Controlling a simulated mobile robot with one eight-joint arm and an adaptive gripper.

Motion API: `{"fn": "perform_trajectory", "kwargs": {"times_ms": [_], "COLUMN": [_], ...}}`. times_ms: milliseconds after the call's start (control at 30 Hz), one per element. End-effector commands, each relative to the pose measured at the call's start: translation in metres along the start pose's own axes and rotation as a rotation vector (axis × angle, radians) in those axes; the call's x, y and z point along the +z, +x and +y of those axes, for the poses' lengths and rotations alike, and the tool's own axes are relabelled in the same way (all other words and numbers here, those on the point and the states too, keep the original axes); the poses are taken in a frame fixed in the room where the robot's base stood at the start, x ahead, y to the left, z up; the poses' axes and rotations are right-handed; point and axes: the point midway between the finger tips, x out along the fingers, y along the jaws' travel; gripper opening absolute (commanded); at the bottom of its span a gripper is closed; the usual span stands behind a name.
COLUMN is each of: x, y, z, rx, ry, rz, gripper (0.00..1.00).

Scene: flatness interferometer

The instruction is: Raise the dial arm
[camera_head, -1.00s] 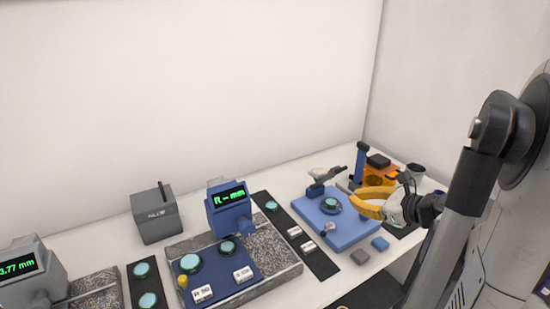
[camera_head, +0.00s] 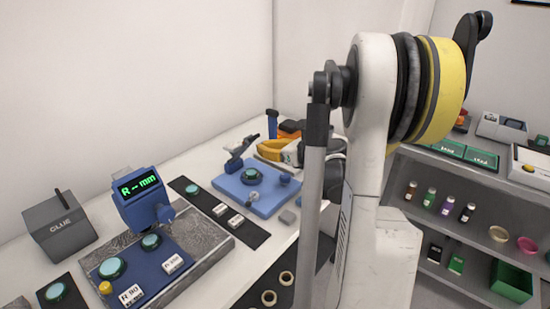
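The dial arm (camera_head: 240,150) is a small blue and grey lever on the blue base plate (camera_head: 262,205). It slants up to the right over the plate's back left part. A round teal-topped disc (camera_head: 251,175) sits on the plate just in front of it. My gripper (camera_head: 266,149), with yellow fingers, is behind the plate, to the right of the dial arm and apart from it in the picture. My own arm hides part of the gripper, and the gap between its fingers is not clear.
A blue gauge with a green display (camera_head: 140,190) stands on a granite block at front left. An orange device (camera_head: 290,128) is behind my gripper. Shelves (camera_head: 455,235) with bottles and bowls stand at right.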

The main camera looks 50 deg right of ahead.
Motion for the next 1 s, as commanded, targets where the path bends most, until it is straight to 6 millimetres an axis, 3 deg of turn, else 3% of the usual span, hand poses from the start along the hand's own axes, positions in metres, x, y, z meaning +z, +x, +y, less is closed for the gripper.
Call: {"fn": "perform_trajectory", "kwargs": {"times_ms": [200,1000], "x": [0.010,0.025], "y": [0.009,0.015], "z": [0.000,0.000], "rx": [0.000,0.000], "ry": [0.000,-0.001], "rz": [0.000,0.075], "gripper": [0.00,0.00]}}
